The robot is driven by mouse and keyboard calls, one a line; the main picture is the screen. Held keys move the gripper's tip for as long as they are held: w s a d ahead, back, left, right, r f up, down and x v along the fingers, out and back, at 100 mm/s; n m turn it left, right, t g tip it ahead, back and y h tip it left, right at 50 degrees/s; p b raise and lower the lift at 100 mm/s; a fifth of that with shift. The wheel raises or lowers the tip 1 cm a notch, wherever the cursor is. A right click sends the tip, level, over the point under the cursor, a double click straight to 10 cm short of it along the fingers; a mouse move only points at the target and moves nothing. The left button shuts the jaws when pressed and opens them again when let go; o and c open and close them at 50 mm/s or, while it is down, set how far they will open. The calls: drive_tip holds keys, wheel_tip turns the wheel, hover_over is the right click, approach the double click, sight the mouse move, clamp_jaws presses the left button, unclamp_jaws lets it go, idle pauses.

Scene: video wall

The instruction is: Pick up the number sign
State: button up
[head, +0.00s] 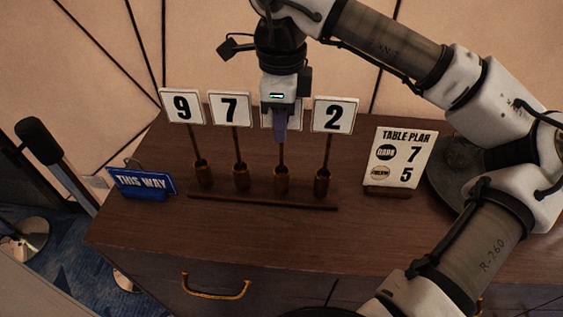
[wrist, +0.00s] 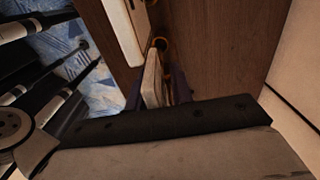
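Number signs stand on wooden posts in round holders on the brown cabinet: a 9 (head: 181,106), a 7 (head: 229,109), a third sign (head: 267,117) and a 2 (head: 334,115). My gripper (head: 281,136) points down at the third sign and covers most of its face, so its number cannot be read. In the wrist view, the dark fingers of my gripper (wrist: 157,90) stand apart on either side of a pale sign plate (wrist: 152,78), seen nearly edge-on. A gap shows beside the plate.
A blue THIS WAY sign (head: 142,182) stands at the cabinet's left. A TABLE PLAN card (head: 401,158), reading dark 7 and cream 5, stands at the right. A low wooden strip (head: 262,202) lies before the holders. The cabinet top's front is clear.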

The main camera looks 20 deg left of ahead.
clamp_jaws()
drive_tip(key=shift+r, duration=0.1)
